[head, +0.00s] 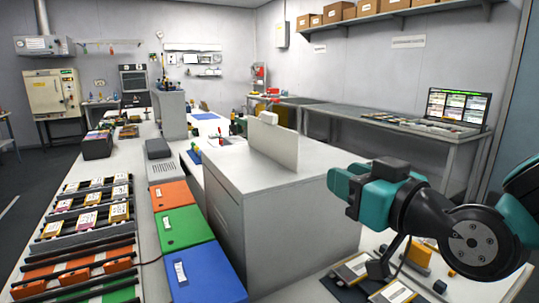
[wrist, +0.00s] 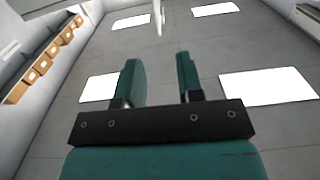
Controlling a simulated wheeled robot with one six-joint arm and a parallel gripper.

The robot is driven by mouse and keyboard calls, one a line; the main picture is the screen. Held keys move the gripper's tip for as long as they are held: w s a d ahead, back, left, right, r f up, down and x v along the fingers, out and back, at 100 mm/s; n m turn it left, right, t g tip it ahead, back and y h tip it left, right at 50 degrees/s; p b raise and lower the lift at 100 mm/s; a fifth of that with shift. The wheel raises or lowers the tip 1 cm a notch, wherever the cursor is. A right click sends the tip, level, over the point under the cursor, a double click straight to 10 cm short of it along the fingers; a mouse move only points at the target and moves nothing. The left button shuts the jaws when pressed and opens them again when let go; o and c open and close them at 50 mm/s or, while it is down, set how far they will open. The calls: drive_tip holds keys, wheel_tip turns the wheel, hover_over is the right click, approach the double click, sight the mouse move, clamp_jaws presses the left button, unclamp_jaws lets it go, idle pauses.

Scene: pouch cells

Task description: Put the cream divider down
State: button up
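A cream divider (head: 273,145), a thin flat panel with a small block at its top edge, stands upright on the pale top of a grey cabinet (head: 232,172). My gripper (head: 343,187) is to the right of the divider and apart from it, in front of the cabinet's right side. In the wrist view my gripper (wrist: 159,76) has its two teal fingers spread with nothing between them. That view looks up at the ceiling, and I cannot make out the divider there.
Left of the cabinet, orange (head: 172,194), green (head: 184,229) and blue (head: 205,272) boxes stand beside a rack of pouch cells (head: 92,212). More cells (head: 355,268) lie low at the right, under my arm. A bench with a laptop (head: 456,110) runs along the back.

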sight(298, 149)
drive_tip(key=p+x, duration=0.4)
drive_tip(key=x, duration=0.1)
drive_tip(key=p+x, duration=0.4)
drive_tip(key=x, duration=0.2)
drive_tip(key=r+p+x, duration=0.1)
drive_tip(key=p+x, duration=0.3)
drive_tip(key=x, duration=0.2)
drive_tip(key=shift+w+d, duration=0.2)
drive_tip(key=shift+d, duration=0.05)
drive_tip(key=shift+w+f, duration=0.15)
drive_tip(key=shift+w, duration=0.05)
clamp_jaws()
